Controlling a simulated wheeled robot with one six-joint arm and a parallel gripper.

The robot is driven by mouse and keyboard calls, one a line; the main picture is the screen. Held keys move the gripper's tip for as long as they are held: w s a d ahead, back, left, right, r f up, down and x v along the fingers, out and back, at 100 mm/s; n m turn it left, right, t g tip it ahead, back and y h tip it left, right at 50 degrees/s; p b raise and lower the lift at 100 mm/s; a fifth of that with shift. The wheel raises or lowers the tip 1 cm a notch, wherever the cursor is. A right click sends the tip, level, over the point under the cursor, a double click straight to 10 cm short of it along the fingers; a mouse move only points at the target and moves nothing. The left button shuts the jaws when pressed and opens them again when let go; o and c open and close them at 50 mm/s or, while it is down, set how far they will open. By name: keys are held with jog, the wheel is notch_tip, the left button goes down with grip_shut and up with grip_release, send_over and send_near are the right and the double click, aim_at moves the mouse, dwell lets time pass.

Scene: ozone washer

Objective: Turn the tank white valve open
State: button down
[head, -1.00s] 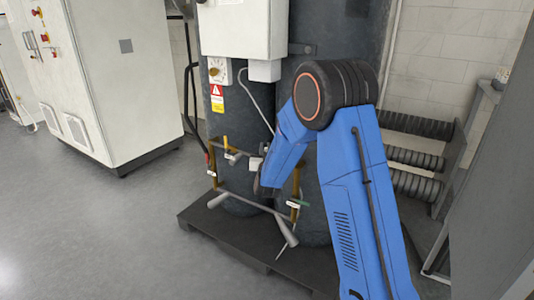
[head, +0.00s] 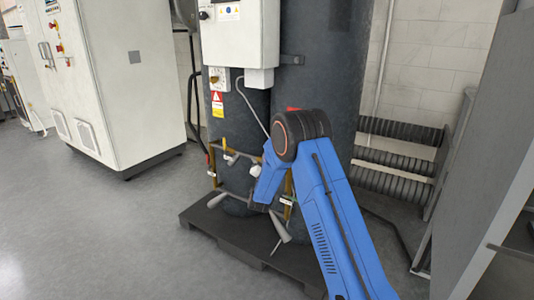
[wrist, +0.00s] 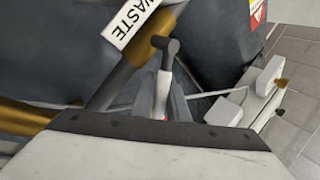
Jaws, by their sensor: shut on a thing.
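The dark tanks (head: 335,75) stand upright on a black pallet, with brass and grey pipes and small valves low on their front. In the wrist view, a white lever-like valve handle (wrist: 163,92) hangs from a dark grey elbow on the pipe, with a little red at its lower end. My gripper (wrist: 172,88) is shut on this handle, with grey fingers close beside it. In the head view the gripper is hidden by my blue arm, low at the pipes. I cannot tell how far the valve is turned.
A "WASTE" label (wrist: 130,22) is on the pipe by the handle. A brass pipe (wrist: 22,116) runs at the left. A white control box (head: 240,35) is above the pipes. The black pallet (head: 240,238) juts out in front. Open grey floor (head: 100,230) lies left.

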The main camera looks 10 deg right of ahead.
jog(key=shift+s+d+f+m+h, duration=0.15)
jog(key=shift+m+h, duration=0.3)
jog(key=shift+m, duration=0.15)
jog(key=shift+s+d+f+m+h, duration=0.1)
jog(key=shift+d+f+m+h, duration=0.05)
jog(key=shift+m+h, duration=0.4)
jog(key=c, duration=1.7)
grip_release()
